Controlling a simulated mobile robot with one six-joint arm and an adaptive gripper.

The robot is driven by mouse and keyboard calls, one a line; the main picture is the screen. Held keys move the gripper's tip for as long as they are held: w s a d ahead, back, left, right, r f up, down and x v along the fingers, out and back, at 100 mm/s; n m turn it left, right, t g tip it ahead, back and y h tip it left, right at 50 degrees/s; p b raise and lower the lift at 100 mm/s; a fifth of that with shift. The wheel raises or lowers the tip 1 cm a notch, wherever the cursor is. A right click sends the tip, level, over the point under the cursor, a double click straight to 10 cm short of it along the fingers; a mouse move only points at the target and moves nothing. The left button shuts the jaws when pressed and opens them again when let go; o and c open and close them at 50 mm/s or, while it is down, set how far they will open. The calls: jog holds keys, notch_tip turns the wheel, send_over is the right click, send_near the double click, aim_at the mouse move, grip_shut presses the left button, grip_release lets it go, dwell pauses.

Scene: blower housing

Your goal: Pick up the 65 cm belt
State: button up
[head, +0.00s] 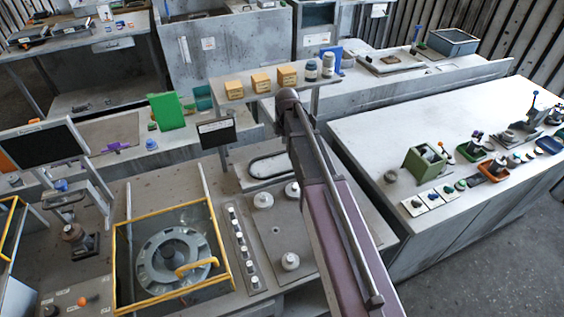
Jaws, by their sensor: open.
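A dark, narrow oval loop (262,157) lies on a pale surface in the middle of the head view, just left of my arm. It looks like a belt, but I cannot read a length on it or tell for sure that it is the 65 cm one. My arm crosses the picture from the bottom right up to the middle and covers the area right of the loop. My gripper cannot be made out in this view.
A yellow-framed box (122,262) with a grey round housing stands at front left. A small dark sign (216,131) stands left of the loop. Yellow boxes (261,82) sit on a shelf behind. A white workbench (400,125) with small parts is on the right; grey floor shows at lower right.

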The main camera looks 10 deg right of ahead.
jog(key=shift+w+n, duration=0.35)
jog(key=shift+n, duration=0.05)
jog(key=b, duration=0.9)
send_over(286, 171)
jog(key=f, duration=0.8)
jog(key=shift+w+a+f, duration=0.1)
jog(key=shift+w+f, duration=0.1)
jog(key=shift+f, duration=0.05)
jog(key=shift+s+f+b, duration=0.2)
jog(key=shift+f+b, duration=2.2)
jog(key=shift+f, duration=0.25)
grip_shut()
